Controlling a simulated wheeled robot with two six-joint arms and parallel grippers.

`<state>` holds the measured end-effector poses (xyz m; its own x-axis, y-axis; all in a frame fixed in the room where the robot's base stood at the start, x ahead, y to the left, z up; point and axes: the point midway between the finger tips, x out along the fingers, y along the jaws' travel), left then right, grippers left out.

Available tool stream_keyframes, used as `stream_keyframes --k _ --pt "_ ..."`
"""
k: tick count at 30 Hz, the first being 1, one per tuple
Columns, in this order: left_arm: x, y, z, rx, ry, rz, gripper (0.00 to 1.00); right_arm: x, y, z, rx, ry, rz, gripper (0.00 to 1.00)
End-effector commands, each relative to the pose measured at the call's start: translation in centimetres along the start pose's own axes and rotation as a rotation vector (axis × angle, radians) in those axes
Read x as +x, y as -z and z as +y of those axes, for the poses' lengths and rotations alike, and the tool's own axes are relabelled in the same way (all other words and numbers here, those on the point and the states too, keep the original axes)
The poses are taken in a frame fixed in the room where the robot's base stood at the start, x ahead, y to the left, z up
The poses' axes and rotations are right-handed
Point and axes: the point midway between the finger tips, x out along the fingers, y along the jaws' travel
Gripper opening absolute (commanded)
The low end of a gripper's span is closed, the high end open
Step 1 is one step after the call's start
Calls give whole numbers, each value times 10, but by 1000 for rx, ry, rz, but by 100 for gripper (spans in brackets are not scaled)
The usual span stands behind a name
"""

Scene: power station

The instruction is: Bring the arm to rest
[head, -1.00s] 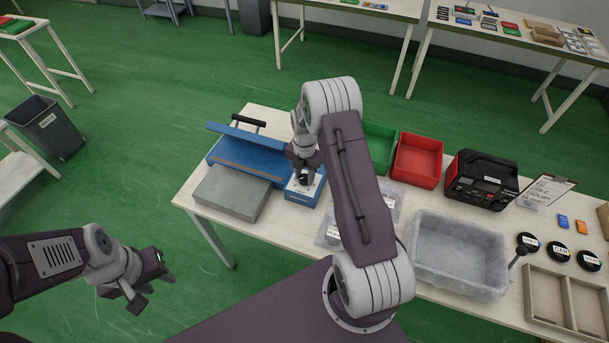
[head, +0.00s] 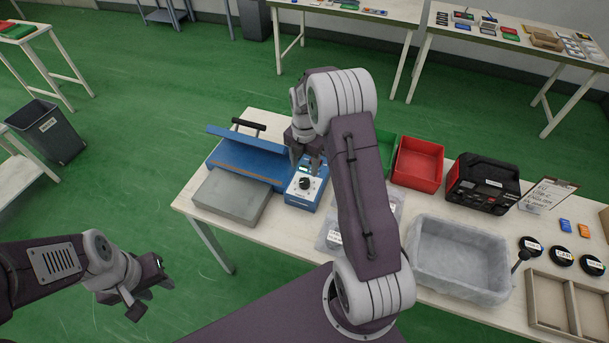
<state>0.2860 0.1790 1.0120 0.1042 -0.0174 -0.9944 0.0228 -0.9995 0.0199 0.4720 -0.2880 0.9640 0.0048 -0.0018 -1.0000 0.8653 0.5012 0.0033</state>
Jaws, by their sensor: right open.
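My right arm (head: 365,200) reaches up over the worktable and bends over at the top. Its right gripper (head: 308,166) is open and hangs above the blue device (head: 306,192) with a black knob, apart from the knob as far as I can see. My left gripper (head: 150,292) is off the table at the lower left, over the green floor, and seems to hold nothing; its jaw gap is unclear from this angle.
Around the device are a blue press (head: 248,160), a grey slab (head: 232,196), a red bin (head: 418,164), a partly hidden green bin (head: 386,150), a black-and-red charger (head: 483,184) and a grey tub (head: 458,258). A bin (head: 47,130) stands on the left floor.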

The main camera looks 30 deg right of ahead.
Motion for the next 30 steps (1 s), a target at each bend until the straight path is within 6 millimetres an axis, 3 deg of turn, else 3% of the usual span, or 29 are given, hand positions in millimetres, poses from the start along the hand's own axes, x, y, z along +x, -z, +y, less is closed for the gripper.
stream_keyframes --k 5,20,23,25,27,30 --pt "1 0 0 0 0 0 36 -15 0 0 0 0 0 56" --pt "1 0 0 0 0 0 36 -17 2 3 -9 -2 -2 56" --pt "1 0 0 0 0 0 36 -41 7 19 -42 -41 -38 56" --pt "1 0 0 0 0 0 36 -65 28 22 -84 -63 -54 56" --pt "1 0 0 0 0 0 36 -81 59 14 -94 -74 -56 56" --pt "1 0 0 0 0 0 36 -90 102 -8 116 -93 -44 56"
